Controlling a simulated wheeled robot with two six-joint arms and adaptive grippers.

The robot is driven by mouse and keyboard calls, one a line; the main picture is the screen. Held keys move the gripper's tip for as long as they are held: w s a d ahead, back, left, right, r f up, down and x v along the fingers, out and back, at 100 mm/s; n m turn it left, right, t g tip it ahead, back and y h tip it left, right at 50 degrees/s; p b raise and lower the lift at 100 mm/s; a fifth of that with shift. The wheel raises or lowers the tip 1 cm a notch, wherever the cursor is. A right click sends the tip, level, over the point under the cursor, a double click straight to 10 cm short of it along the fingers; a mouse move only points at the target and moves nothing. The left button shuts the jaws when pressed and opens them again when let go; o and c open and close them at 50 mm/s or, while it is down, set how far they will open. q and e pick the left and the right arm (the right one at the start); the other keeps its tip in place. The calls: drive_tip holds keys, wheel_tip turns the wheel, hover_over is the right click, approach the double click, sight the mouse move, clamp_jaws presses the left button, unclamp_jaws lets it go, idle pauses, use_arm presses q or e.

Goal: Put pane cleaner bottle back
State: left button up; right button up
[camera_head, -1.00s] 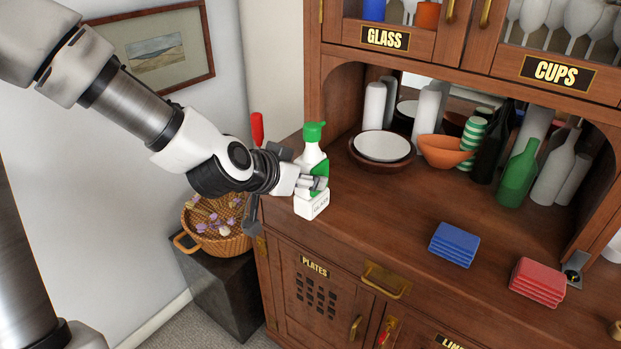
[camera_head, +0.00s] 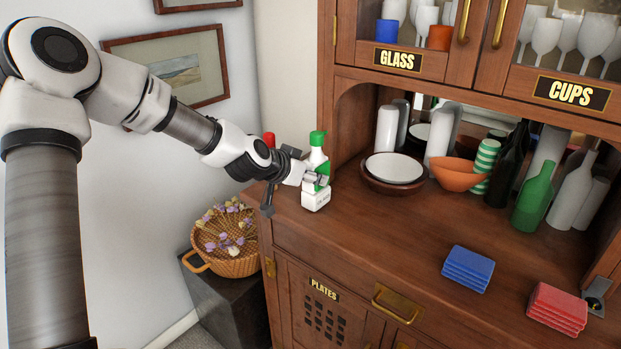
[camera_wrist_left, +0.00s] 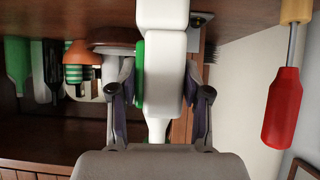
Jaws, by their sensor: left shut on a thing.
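The pane cleaner bottle (camera_head: 316,201) is white with a green spray head and green on its side. It is upright over the left end of the wooden counter (camera_head: 400,235); I cannot tell whether its base touches the wood. My left gripper (camera_head: 319,181) is shut on the bottle's middle, coming from the left, and its fingers hide part of it. In the left wrist view the white bottle (camera_wrist_left: 165,80) lies between the two fingers (camera_wrist_left: 160,98), with a green part beside it. My right gripper is not in view.
A red-handled tool (camera_wrist_left: 282,110) is close to the bottle. A basket of flowers (camera_head: 228,240) stands lower left. The plate stack (camera_head: 394,167), orange bowl (camera_head: 458,174) and green bottle (camera_head: 533,200) are right. Blue (camera_head: 468,268) and red stacks (camera_head: 558,307) lie in front; counter between is clear.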

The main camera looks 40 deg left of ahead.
use_arm(q)
drive_tip(key=shift+s+f, duration=0.1)
drive_tip(key=o, duration=0.7)
